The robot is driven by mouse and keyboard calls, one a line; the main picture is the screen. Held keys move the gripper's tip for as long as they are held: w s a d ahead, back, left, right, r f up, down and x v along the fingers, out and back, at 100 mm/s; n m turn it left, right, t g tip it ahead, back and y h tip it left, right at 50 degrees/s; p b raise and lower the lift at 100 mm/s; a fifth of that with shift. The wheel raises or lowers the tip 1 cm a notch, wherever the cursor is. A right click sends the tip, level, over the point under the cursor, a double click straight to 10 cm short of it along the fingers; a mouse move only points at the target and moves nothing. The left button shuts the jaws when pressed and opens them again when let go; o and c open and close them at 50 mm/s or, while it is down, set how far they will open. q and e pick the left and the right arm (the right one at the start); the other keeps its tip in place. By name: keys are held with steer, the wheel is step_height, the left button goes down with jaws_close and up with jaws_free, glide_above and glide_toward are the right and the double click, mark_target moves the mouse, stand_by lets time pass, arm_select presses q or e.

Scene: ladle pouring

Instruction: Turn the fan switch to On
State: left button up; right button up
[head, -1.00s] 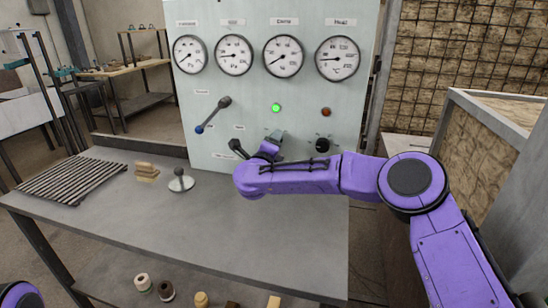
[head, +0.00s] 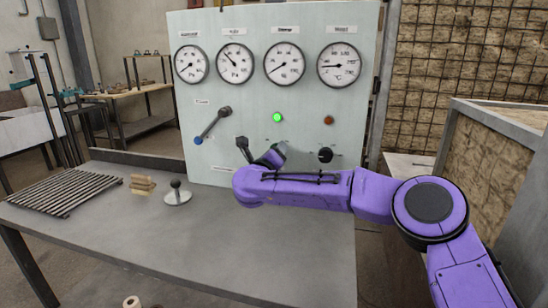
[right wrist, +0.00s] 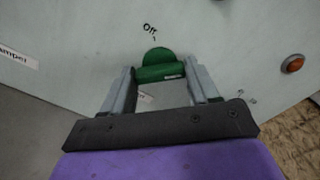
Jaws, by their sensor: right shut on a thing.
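The fan switch looks like a green knob (right wrist: 158,72) on the pale panel in the right wrist view. An "Off" label with a tick sits just above it; another label below is partly hidden. My right gripper (right wrist: 162,84) has one finger at each side of the knob's bar and is shut on it. In the head view, my right gripper (head: 272,156) is against the panel below the lit green lamp (head: 277,117), and its wrist hides the knob. My left gripper is not in view.
A black knob (head: 326,155) is right of my gripper, below an orange lamp (head: 328,120). A dark lever (head: 242,145) is close on the left, with a blue-tipped lever (head: 212,125) beyond.

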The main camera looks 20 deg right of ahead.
steer(key=shift+r, duration=0.3)
steer(key=o, duration=1.1)
steer(key=shift+c, duration=0.2)
steer(key=shift+f, duration=0.15)
steer(key=b+v, duration=0.1)
steer(key=v, duration=0.9)
steer(key=shift+a, duration=0.3)
steer(key=shift+s+f, duration=0.1)
steer(key=shift+s, duration=0.1)
